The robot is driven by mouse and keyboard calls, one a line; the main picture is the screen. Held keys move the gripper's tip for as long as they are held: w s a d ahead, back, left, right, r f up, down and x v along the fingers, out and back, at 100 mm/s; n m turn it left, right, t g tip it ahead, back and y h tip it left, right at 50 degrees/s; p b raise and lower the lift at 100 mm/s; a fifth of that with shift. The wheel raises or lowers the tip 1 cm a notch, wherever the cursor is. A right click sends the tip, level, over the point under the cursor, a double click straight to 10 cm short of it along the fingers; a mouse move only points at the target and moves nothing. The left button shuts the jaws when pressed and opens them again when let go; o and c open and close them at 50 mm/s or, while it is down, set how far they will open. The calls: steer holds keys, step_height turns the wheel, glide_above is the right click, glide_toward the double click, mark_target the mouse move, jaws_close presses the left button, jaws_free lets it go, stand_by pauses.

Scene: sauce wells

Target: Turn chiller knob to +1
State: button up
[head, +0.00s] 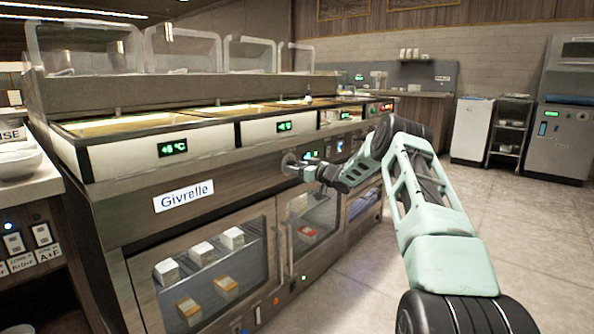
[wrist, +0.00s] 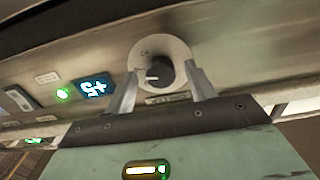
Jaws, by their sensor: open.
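The chiller knob (wrist: 160,72) is a dark round knob with a white pointer mark, on a pale round dial plate (wrist: 178,49) in the wrist view. A lit display (wrist: 96,86) reading what looks like +5 sits to the left of the knob. My gripper (wrist: 161,88) is open, with one finger on each side of the knob; I cannot tell whether they touch it. In the head view my gripper (head: 292,166) is at the counter's front panel, and it hides most of the knob there.
The chiller front with glass doors (head: 205,272) holds several small boxes below the panel. A bar (wrist: 296,111) runs along the panel under the knob. Lit wells with displays (head: 173,147) line the counter. The floor (head: 540,230) to the right is clear.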

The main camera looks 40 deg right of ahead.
steer(key=shift+c, duration=0.3)
steer(key=c, duration=0.9)
steer(key=shift+n, duration=0.4)
steer(key=shift+d+n+b, duration=0.1)
steer(key=shift+n+b, duration=4.55)
steer(key=shift+n, duration=4.95)
